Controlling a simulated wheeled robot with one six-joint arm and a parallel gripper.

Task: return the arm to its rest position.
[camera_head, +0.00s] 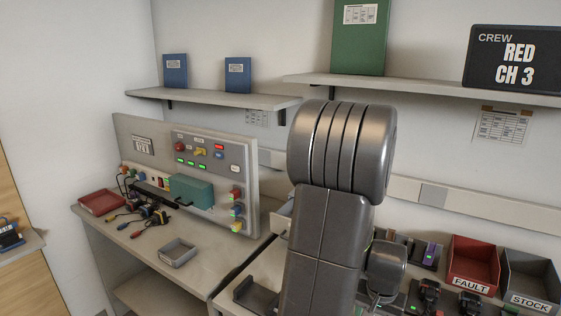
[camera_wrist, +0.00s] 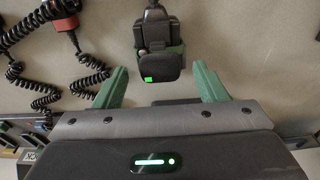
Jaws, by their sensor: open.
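My arm stands large in the middle of the head view, bent up in front of the benches; its gripper does not show there. In the wrist view my gripper (camera_wrist: 161,82) has its two green fingers spread apart with nothing gripped. A black device (camera_wrist: 158,64) with a small green light is ahead of the gap between the fingers, with green parts at its sides. I cannot tell how far it is from the fingertips.
Coiled black cords hang from a black and red handset (camera_wrist: 66,22) at the wrist view's left. In the head view, a red FAULT bin (camera_head: 472,262) and a grey STOCK bin (camera_head: 530,280) stand right of my arm. A grey tray (camera_head: 178,252) lies on the left bench, below a test panel (camera_head: 185,165).

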